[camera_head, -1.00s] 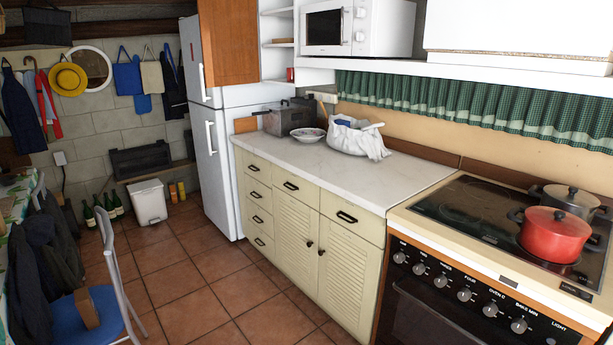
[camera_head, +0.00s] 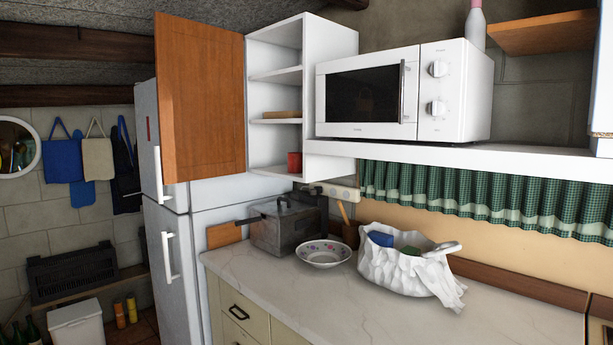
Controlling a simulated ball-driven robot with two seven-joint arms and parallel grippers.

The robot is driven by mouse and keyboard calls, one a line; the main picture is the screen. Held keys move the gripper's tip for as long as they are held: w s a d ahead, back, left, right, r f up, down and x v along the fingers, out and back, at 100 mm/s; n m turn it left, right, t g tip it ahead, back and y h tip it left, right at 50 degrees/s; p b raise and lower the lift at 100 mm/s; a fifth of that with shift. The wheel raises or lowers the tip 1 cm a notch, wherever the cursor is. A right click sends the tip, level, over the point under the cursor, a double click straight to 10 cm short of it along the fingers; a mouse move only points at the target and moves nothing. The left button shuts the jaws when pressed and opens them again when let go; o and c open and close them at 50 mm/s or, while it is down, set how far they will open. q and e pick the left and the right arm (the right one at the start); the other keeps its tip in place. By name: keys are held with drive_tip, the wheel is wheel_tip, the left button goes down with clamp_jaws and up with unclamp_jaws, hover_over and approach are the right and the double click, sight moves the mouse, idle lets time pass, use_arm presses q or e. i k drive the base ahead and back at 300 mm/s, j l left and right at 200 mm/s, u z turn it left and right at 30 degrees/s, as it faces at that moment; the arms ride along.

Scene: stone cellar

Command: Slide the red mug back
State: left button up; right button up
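A small red mug (camera_head: 294,162) stands on the lowest shelf of the open white wall cabinet (camera_head: 330,45), near the shelf's front right. It is small in view and its handle cannot be made out. The cabinet's brown wooden door (camera_head: 200,98) is swung open to the left. Neither of my grippers shows in the head view.
A microwave (camera_head: 400,92) sits right of the cabinet. The fridge (camera_head: 178,270) stands left. The counter's front is clear.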

sight(294, 160)
drive_tip(key=i+j, duration=0.25)
drive_tip(key=i, duration=0.15)
drive_tip(key=i+j, duration=0.85)
drive_tip(key=k+j+u, duration=0.05)
drive_tip(key=j, duration=0.05)
